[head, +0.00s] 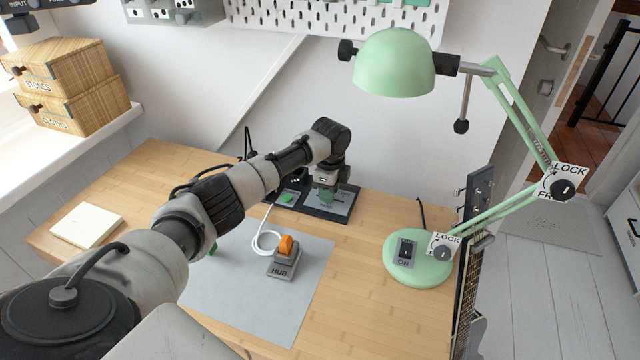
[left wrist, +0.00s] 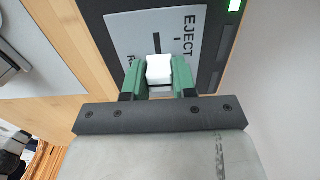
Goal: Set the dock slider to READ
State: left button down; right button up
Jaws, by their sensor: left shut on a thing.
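The dock (head: 345,212) is a dark unit at the back of the desk, with a grey label plate. In the left wrist view its plate (left wrist: 150,30) reads EJECT, with a second word starting with R mostly hidden. The white slider knob (left wrist: 158,70) sits between the green fingertips of my left gripper (left wrist: 160,78), which is shut on it. In the head view my left gripper (head: 328,194) reaches down onto the dock and hides the knob. The knob's exact place along its slot is partly hidden by the fingers. My right gripper is not in view.
A grey mat (head: 225,305) holds a hub (head: 284,265) with an orange switch and white cable. A green lamp (head: 395,65) stands on the right, its base (head: 420,270) on the desk. A pale pad (head: 87,225) lies at left. Wooden drawers (head: 75,85) stand on the sill.

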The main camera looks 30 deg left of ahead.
pick_arm(q)
jog(key=shift+d, duration=0.15)
jog(key=c, duration=0.9)
grip_release()
notch_tip(320, 180, up, 11)
jog(key=shift+f, duration=0.1)
